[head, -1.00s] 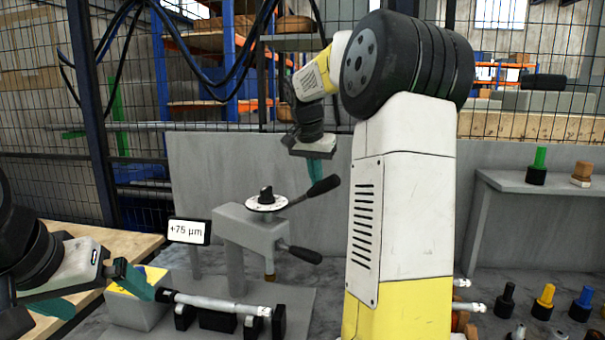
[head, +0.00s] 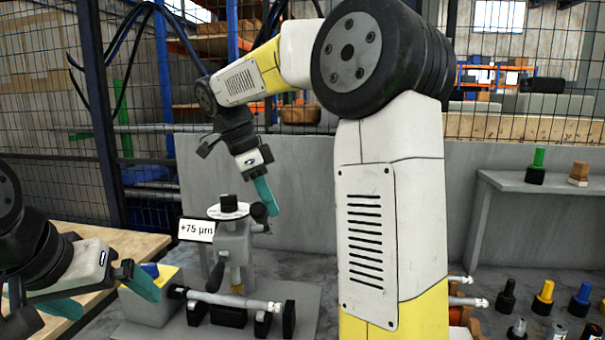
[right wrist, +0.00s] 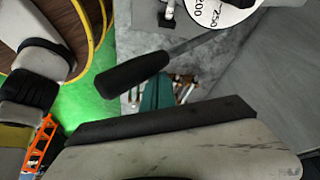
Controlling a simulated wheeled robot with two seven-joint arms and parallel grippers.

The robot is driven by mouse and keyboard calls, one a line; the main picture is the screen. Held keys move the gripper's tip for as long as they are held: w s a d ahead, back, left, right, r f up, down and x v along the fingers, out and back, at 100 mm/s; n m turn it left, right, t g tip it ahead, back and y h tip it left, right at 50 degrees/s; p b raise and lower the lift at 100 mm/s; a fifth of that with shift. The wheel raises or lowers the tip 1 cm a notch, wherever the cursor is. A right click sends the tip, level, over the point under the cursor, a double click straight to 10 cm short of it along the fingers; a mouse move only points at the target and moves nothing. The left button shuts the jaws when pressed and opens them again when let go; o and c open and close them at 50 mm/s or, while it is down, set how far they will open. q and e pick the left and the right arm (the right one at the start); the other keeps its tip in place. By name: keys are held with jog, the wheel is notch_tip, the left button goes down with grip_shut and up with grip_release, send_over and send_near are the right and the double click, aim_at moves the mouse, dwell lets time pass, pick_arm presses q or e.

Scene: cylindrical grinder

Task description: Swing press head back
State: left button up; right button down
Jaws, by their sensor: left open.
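The grey press head (head: 234,245) stands behind the fixture, with a numbered white dial (head: 228,211) and black knob on top. One black handle (head: 216,274) hangs at its lower left. Another black handle (head: 260,213) is seen nearly end-on at its right; a long black handle (right wrist: 133,73) also shows in the right wrist view beside the dial. My right gripper (head: 266,195) is at the right of the dial, by the end-on handle; contact and its opening are unclear. My left gripper (head: 100,294) is open at the left, fingers apart, near the fixture.
A steel shaft (head: 235,300) with a black left end lies on black supports in front of the press. A display (head: 196,230) reads +75 µm. A yellow-topped block (head: 155,300) is at the left. Several coloured knobs stand on the right. A grey panel is behind.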

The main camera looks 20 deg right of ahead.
jog(key=a, duration=0.6)
jog(key=shift+s, duration=0.15)
jog(key=shift+a, duration=0.15)
